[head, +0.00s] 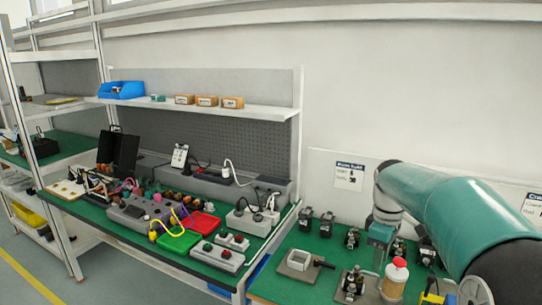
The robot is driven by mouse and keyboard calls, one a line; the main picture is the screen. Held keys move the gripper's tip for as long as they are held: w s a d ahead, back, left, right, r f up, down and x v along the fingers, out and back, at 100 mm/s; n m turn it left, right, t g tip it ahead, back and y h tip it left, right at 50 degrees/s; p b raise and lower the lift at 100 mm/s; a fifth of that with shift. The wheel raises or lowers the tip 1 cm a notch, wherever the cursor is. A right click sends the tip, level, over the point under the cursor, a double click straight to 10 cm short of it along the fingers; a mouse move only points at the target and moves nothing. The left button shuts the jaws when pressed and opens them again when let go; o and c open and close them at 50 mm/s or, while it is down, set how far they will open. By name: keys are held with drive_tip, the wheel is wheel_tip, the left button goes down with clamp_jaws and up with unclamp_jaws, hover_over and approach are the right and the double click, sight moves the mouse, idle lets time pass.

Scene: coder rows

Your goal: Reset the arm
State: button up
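My arm, a teal and grey one, reaches in from the right edge in the head view and bends down at its far end. What looks like my gripper (379,240) hangs from that end, low over the right green bench (290,268). Its fingers are too small and too mixed with the things behind them to show whether they are open or shut. A cream container with a red cap (395,278) stands just in front of it. I cannot tell whether the two touch.
Several small dark devices and a grey block (299,260) stand on the right bench. The left bench holds power strips, a green tray (180,241), a red tray (203,223) and cables. A shelf above it holds a blue bin (121,90) and small boxes.

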drive_tip(key=s+a+r+m+t, duration=0.1)
drive_tip(key=s+a+r+m, duration=0.15)
drive_tip(key=s, duration=0.35)
drive_tip(key=s+a+r+m+t, duration=0.2)
drive_tip(key=s+a, duration=0.2)
drive_tip(key=s, duration=0.2)
drive_tip(key=s+a+f+m+t, duration=0.1)
drive_tip(key=s+a+m, duration=0.1)
drive_tip(key=s, duration=0.4)
drive_tip(key=s+a+f+m+t, duration=0.2)
drive_tip(key=s+m, duration=0.1)
drive_tip(key=s, duration=0.3)
drive_tip(key=shift+s+a+m, duration=0.2)
drive_tip(key=shift+m, duration=0.15)
